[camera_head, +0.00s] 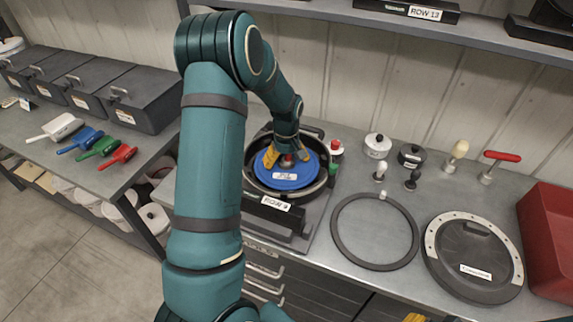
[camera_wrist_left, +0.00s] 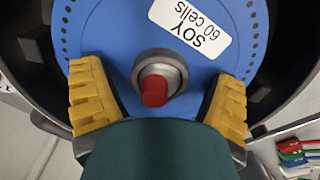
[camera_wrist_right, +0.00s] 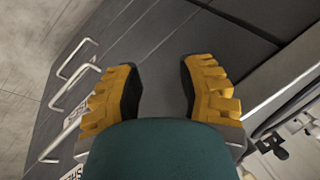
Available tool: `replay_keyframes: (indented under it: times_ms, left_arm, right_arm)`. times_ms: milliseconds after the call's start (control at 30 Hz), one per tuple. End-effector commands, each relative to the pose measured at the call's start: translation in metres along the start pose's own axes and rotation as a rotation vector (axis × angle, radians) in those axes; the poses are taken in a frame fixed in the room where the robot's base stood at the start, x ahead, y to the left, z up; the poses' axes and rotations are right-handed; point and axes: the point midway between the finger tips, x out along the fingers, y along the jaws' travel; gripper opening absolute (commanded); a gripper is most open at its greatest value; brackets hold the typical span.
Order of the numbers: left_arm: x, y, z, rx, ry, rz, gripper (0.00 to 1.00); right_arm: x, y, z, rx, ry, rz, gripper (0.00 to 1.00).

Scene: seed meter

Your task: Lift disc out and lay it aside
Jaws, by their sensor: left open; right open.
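The blue disc (camera_head: 310,172), labelled "SOY 60 cells", lies flat inside the round black seed meter housing (camera_head: 327,182) on the bench. My left gripper (camera_wrist_left: 158,78) is open over the disc, with its yellow fingers apart on either side of the central hub with a red tip (camera_wrist_left: 155,90). The fingers look close to the disc face; whether they touch it I cannot tell. My right gripper (camera_wrist_right: 160,78) is open and empty, low in front of the bench drawers; only a yellow bit of it shows at the bottom edge of the head view.
A dark ring (camera_head: 339,240) and a round cover (camera_head: 440,268) lie on the bench to the right. Knobs, a red T-handle (camera_head: 500,156) and a red bin (camera_head: 550,240) stand beyond. Colored scoops (camera_head: 88,140) and grey bins (camera_head: 140,100) are on the left bench.

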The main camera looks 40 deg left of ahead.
Motion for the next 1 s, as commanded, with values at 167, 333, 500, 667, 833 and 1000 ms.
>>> replay_keyframes:
  times_ms: [167,333,500,667,833,1000]
  left_arm:
    - [0.0,0.0,0.0,0.0,0.0,0.0,0.72]
    - [0.0,0.0,0.0,0.0,0.0,0.0,0.16]
    - [0.0,0.0,0.0,0.0,0.0,0.0,0.16]
    - [-0.002,0.0,0.0,0.0,0.0,0.0,0.16]
    - [-0.024,0.001,-0.001,0.001,0.004,0.003,0.16]
    - [-0.058,0.001,-0.001,0.001,0.004,0.004,0.16]
  right_arm:
    - [0.0,0.0,0.0,0.0,0.0,0.0,0.38]
    - [0.0,0.0,0.0,0.0,0.0,0.0,0.38]
    - [0.0,0.0,0.0,0.0,0.0,0.0,0.38]
    - [0.0,0.0,0.0,0.0,0.0,0.0,0.38]
    - [-0.002,-0.001,0.0,0.0,0.0,0.0,0.38]
    - [-0.005,-0.002,-0.001,0.0,0.0,-0.001,0.38]
